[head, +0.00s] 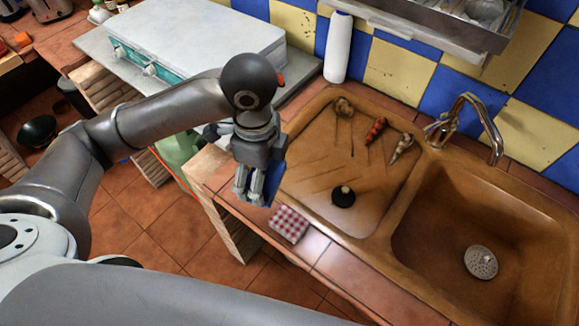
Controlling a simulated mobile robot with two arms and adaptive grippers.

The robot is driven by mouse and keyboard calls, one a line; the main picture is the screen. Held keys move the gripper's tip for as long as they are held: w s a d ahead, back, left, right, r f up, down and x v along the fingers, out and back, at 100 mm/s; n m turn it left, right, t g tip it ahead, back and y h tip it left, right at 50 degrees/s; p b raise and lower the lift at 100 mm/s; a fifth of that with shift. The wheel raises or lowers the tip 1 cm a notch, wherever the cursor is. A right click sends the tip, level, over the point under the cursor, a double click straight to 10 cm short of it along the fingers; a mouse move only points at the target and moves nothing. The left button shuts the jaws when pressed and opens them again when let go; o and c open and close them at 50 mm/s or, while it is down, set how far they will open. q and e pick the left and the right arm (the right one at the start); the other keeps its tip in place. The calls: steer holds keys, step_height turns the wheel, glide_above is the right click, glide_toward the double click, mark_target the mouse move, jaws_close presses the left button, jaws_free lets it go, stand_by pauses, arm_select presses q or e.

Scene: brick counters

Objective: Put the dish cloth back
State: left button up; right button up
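A folded red-and-white checked dish cloth (289,225) lies on the tiled front edge of the counter, beside the sink's drainboard. My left gripper (256,200) points down over the counter just to the upper left of the cloth. Its fingers have something blue (272,186) at their right side; I cannot tell whether it is held or is part of the gripper. I cannot tell how far the fingers are apart. My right gripper is out of view.
The brown sink (440,235) has a chrome faucet (465,125) at its back. Several small items and a black round stopper (342,196) lie on the drainboard (310,185). A paper towel roll (338,48) stands at the wall. A white-topped teal case (195,40) is at the back left.

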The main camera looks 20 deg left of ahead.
arm_select(q)
steer(key=m, duration=0.2)
steer(key=shift+d+f+m, duration=0.15)
steer(key=shift+f+m, duration=0.05)
steer(key=shift+m, duration=0.4)
steer(key=shift+w+f, duration=0.15)
steer(key=w+f, duration=0.2)
steer(key=w, duration=0.2)
steer(key=w+f+p, duration=0.1)
steer(key=w+f, duration=0.2)
steer(key=w, duration=0.1)
steer(key=w+f, duration=0.3)
steer(key=w, duration=0.1)
steer(key=shift+w+d+f+p, duration=0.2)
steer(key=shift+w+p, duration=0.05)
steer(key=shift+p, duration=0.15)
steer(key=shift+w+f, duration=0.55)
steer(key=shift+f, duration=0.15)
step_height(320, 180, down, 2)
steer(key=shift+f+p, duration=0.1)
steer(key=shift+p, duration=0.55)
steer(key=shift+f, duration=0.45)
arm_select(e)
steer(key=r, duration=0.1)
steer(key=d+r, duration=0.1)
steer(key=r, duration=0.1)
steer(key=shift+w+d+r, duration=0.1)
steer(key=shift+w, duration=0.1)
